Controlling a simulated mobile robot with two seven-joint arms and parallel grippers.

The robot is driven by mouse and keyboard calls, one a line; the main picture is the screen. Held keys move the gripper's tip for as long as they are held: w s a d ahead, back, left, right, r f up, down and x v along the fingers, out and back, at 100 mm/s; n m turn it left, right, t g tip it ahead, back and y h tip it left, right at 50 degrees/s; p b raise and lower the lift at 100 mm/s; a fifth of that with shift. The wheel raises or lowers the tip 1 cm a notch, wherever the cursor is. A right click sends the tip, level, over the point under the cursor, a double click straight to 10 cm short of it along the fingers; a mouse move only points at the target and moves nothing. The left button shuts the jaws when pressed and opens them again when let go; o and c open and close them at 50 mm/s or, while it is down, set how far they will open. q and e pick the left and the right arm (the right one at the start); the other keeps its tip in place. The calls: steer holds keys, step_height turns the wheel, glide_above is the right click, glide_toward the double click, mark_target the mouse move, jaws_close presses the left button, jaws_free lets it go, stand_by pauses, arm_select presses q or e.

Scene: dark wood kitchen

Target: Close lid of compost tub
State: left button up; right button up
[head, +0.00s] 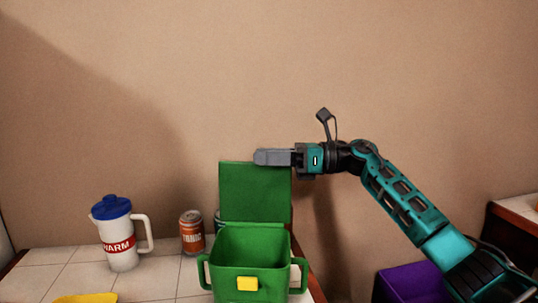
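The compost tub (250,262) is a green open-topped box with side handles and a yellow latch (247,283) on its front. It stands on the tiled counter, and its green lid (254,190) stands upright at the back, open. My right gripper (258,157) reaches in from the right and lies level along the top edge of the lid, overlapping it in the picture. I cannot tell whether it touches the lid. Its fingers line up edge-on, so their opening is hidden. My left gripper is out of view.
A white pitcher (120,240) with a blue lid and an orange can (191,232) stand left of the tub. Another can is mostly hidden behind the tub lid. A yellow thing (85,299) shows at the bottom left. A purple box (410,284) is at lower right.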

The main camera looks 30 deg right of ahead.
jaws_close()
stand_by(0.5)
